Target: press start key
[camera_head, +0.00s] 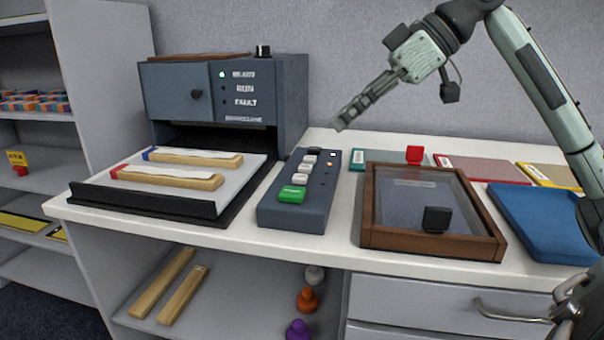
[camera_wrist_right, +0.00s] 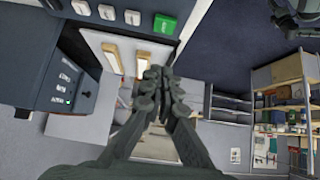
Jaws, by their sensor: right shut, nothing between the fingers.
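The green key (camera_head: 292,194) is at the near end of a dark blue key block (camera_head: 318,215) on the white table. Several white keys (camera_head: 304,169) run behind it, and a small orange light shows beside them. The green key also shows in the right wrist view (camera_wrist_right: 164,24), at the top. My right gripper (camera_head: 342,125) is shut and empty, held in the air above and behind the block, clear of the keys. Its shut fingers also show in the right wrist view (camera_wrist_right: 155,74). My left gripper is not in view.
A dark blue machine (camera_head: 283,95) with a green light by READY stands behind a tray (camera_head: 140,204) holding two wooden bars with white strips.

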